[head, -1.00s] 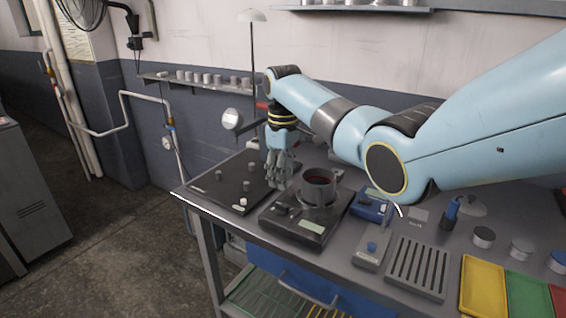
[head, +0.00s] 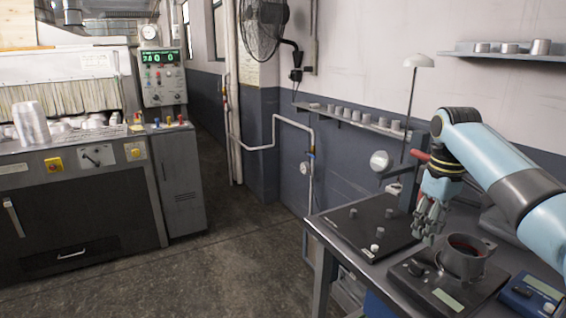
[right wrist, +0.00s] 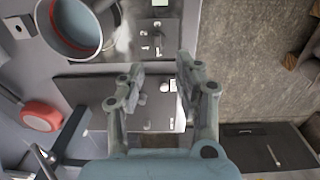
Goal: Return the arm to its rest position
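My right gripper (head: 430,220) hangs at the left of the dark metal pan (head: 464,264), above the bench. In the right wrist view its fingers (right wrist: 161,70) are spread apart with nothing between them. The pan shows a reddish inside and sits on a dark device with a small display (head: 447,299). The pan also shows at the upper left of the right wrist view (right wrist: 80,32), apart from the fingers. My left gripper is in neither view.
A black board (head: 345,236) with small pegs lies on the bench left of the pan. A blue meter (head: 519,296) is at the right. A machine (head: 80,200) stands far left, with open floor between.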

